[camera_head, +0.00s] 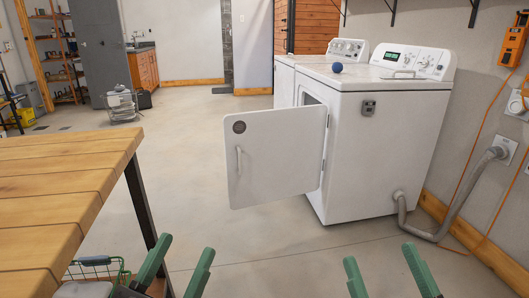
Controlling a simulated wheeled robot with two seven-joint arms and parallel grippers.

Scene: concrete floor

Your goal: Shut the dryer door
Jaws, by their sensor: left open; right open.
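The white dryer (385,160) stands against the right wall, with a lit green display on its panel. Its dryer door (275,155) is swung wide open to the left, hinged at the dryer's near front edge. A vertical handle (238,162) and a dark round vent show on the door's face. The dryer's opening is mostly hidden behind the door. My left gripper (178,262) is open and empty at the bottom, below and left of the door, apart from it. My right gripper (382,274) is open and empty at the bottom, below the dryer, touching nothing.
A wooden table (60,185) fills the left side, with a wire basket (98,268) by its near leg. A second white machine (285,82) stands behind the dryer. A blue ball (337,68) sits on top of the dryer. A grey hose (445,222) runs to the wall.

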